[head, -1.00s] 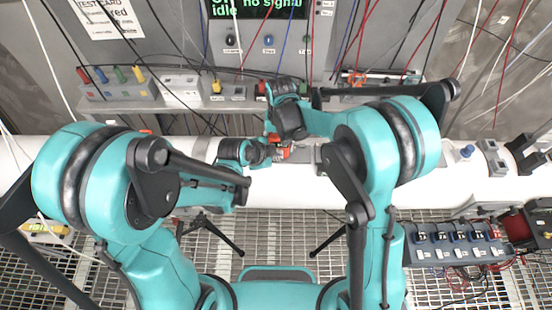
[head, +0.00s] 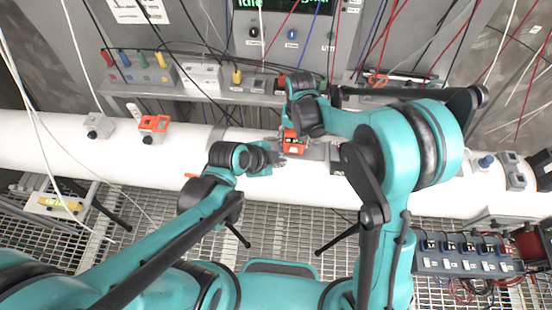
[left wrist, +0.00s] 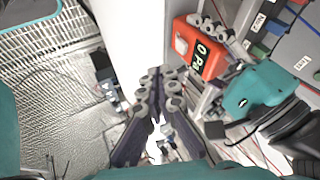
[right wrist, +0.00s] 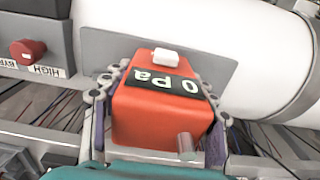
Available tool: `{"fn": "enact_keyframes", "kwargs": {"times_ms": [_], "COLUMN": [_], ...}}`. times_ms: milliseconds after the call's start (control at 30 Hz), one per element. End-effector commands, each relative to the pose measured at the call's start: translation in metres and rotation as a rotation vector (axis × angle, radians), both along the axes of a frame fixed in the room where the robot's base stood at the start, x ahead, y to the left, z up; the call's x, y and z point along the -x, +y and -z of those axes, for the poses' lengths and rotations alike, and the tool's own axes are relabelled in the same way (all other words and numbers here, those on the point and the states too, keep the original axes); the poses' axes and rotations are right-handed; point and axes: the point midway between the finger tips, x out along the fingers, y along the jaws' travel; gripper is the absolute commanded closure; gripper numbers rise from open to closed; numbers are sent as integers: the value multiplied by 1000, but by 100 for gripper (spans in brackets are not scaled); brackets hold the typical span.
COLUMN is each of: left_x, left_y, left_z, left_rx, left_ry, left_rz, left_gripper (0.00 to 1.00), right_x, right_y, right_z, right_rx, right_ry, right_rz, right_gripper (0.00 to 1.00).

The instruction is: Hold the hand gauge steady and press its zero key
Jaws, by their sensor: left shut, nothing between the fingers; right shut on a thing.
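The hand gauge (head: 293,143) is an orange-red box in front of the white pipe. Its dark display reads 0 Pa in the right wrist view (right wrist: 150,118). A pale raised key (right wrist: 166,57) sits beside the display; it also shows in the left wrist view (left wrist: 180,43). My right gripper (right wrist: 158,80) is shut on the gauge, one finger along each side. My left gripper (left wrist: 160,78) is shut and empty, its fingertips beside the gauge and apart from the key. In the head view the left fingertips (head: 279,160) are just below the gauge.
The white pipe (head: 60,145) runs across behind both arms, with a second orange device (head: 153,123) and a grey block (head: 98,125) on it. A shelf with coloured sockets (head: 140,70) stands behind. A switch box (head: 465,262) is at lower right. Cables hang above.

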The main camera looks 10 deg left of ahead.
Motion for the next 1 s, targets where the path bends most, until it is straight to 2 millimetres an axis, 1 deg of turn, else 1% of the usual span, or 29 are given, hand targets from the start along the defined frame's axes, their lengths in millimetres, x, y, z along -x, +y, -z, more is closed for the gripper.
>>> {"fn": "enact_keyframes", "kwargs": {"times_ms": [100, 300, 1000], "left_x": [6, 12, 12], "left_y": [5, 9, 10], "left_z": [-10, -19, -21], "left_rx": [0, -1, 0], "left_ry": [1, 0, 0], "left_rz": [-2, 0, 0], "left_gripper": [100, 100, 100], "right_x": [0, -1, -1], "right_y": [0, 0, 0], "right_z": [0, 0, 0], "right_rx": [0, 0, 0], "right_ry": [-1, -1, -1], "right_rz": [0, 0, 0], "right_gripper": [77, 77, 77]}}
